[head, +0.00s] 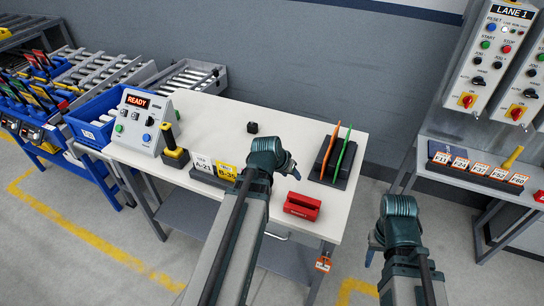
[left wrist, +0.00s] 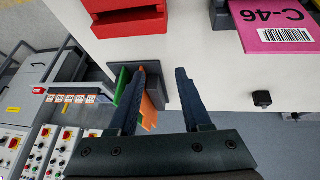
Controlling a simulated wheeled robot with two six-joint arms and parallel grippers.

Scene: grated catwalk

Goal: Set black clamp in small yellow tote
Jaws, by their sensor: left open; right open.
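A small black block (head: 252,128) sits on the white table (head: 215,118), towards the back. It also shows in the left wrist view (left wrist: 262,98), near the table's far edge. I cannot tell whether it is the black clamp. I see no small yellow tote in either view. My left gripper (head: 292,167) is above the table, right of and nearer than the black block. In the left wrist view its two fingers (left wrist: 160,75) are apart with nothing between them. My right gripper (head: 371,255) is off the table's right side, low, with its fingers only partly visible.
A red bin (head: 302,212) and a black rack (head: 325,171) with orange and green boards stand at the table's right. A label stand (head: 207,177) lines the front edge. The READY box (head: 139,122) and a yellow-black device (head: 174,153) are left.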

